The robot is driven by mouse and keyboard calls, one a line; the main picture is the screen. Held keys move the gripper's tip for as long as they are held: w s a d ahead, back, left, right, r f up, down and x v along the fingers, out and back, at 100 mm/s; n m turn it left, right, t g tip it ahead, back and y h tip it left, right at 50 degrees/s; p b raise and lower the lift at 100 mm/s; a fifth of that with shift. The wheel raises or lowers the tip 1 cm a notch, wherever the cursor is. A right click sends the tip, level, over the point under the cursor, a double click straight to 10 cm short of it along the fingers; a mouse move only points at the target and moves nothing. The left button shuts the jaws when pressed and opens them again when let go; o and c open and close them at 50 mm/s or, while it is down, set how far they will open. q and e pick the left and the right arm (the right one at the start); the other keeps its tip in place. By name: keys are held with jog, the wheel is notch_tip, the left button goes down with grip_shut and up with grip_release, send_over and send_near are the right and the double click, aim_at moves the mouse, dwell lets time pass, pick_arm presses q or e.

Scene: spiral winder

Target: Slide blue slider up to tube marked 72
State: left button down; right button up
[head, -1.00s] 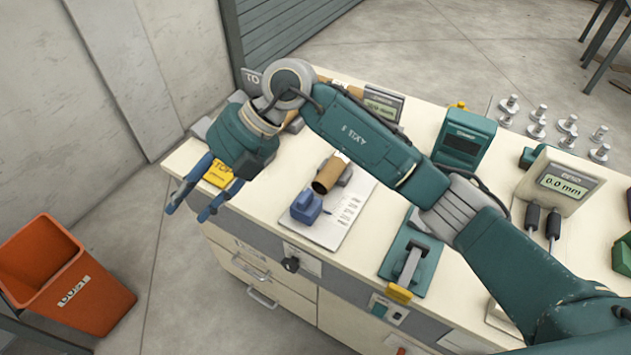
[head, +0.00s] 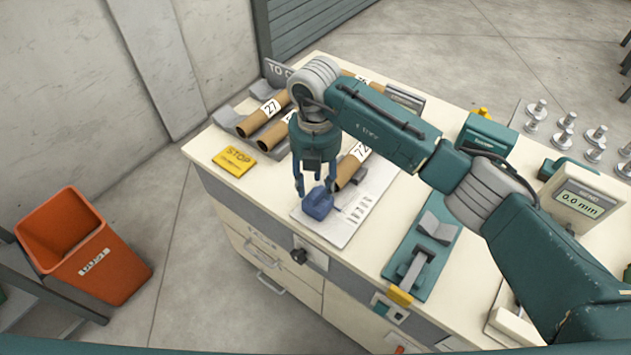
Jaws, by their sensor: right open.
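The blue slider (head: 318,204) sits on the light plate (head: 335,232) near the bench's front edge. The brown tube marked 72 (head: 352,168) lies just behind and to the right of it on the same plate. A small gap seems to show between slider and tube end, but I cannot tell its size. My right gripper (head: 314,190) points down over the slider, fingers open, one at its left and one by its back right. I cannot tell whether they touch it. The arm partly hides the tube's far part. My left gripper is not in view.
More brown tubes, one marked 27 (head: 268,108), lie in grey cradles at the back left. A yellow STOP card (head: 235,161) lies left. A green lever device (head: 418,255) stands right of the plate. An orange bin (head: 82,243) stands on the floor.

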jog(key=shift+f, duration=0.7)
grip_shut()
jog(key=shift+w+d, duration=0.15)
jog(key=shift+w, duration=0.05)
jog(key=w+d+b, duration=0.2)
jog(key=w, duration=0.1)
jog(key=shift+d+b, duration=0.1)
jog(key=shift+b, duration=0.2)
jog(key=shift+w+d, duration=0.15)
jog(key=shift+w, duration=0.1)
jog(key=shift+s, duration=0.1)
grip_release()
